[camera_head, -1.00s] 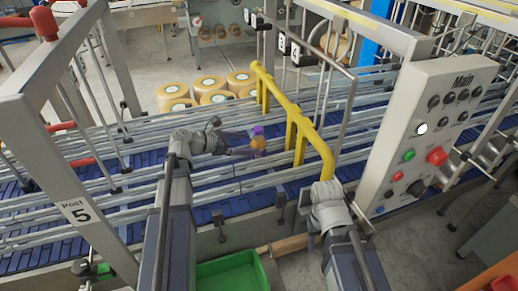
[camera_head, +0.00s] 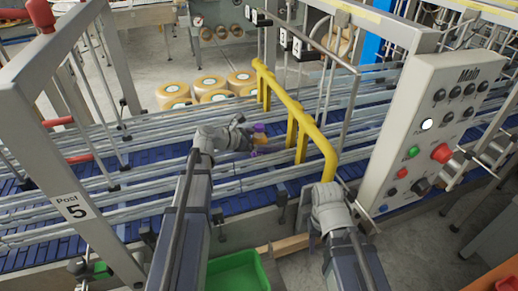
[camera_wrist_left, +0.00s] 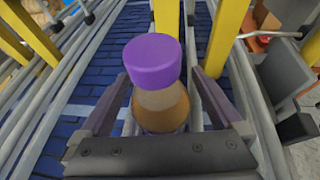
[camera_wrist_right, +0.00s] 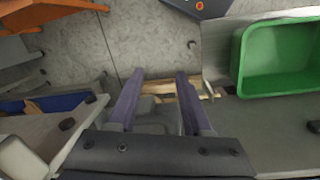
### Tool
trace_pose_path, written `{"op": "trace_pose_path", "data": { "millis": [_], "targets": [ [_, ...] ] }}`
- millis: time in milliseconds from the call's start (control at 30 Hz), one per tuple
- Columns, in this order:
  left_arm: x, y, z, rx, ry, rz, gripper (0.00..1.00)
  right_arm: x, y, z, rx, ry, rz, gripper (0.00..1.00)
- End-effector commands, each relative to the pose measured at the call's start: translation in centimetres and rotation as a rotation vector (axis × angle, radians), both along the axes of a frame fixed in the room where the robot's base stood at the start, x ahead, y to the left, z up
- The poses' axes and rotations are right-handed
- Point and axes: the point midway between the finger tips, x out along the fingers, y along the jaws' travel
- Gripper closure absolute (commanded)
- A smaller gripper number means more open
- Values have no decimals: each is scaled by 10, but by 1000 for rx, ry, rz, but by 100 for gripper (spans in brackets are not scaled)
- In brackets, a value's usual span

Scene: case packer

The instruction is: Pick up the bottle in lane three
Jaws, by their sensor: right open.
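The bottle has a purple cap and an amber-brown body. In the head view its cap (camera_head: 260,128) shows over the conveyor lanes, and my left gripper (camera_head: 262,147) partly hides its body. In the left wrist view the bottle (camera_wrist_left: 160,105) stands upright between the two fingers of my left gripper (camera_wrist_left: 161,75). The fingers are apart, with a gap visible on each side of the bottle; the hand hides its base. My right gripper (camera_wrist_right: 158,75) is open and empty, away from the lanes near the front edge.
A yellow guard rail (camera_head: 300,122) stands close to the right of the bottle. Metal lane rails (camera_head: 80,205) run along the blue conveyor. The control panel (camera_head: 440,125) stands at right. A green bin (camera_head: 245,275) sits at the front and also shows in the right wrist view (camera_wrist_right: 280,65).

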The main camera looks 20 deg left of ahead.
Motion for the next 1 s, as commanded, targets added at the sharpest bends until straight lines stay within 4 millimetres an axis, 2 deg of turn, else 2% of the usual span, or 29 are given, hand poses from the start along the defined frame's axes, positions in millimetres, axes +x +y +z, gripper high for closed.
{"op": "trace_pose_path", "data": {
  "millis": [67, 867, 1000],
  "targets": [
    [0, 0, 0, 0, 0, 0, 8, 0, 0, 0, 0, 0, 0, 50],
    [0, 0, 0, 0, 0, 0, 98, 0, 0, 0, 0, 0, 0, 50],
    [0, 0, 0, -1, -1, 0, 100, 0, 0, 0, 0, 0, 0, 50]
  ]
}}
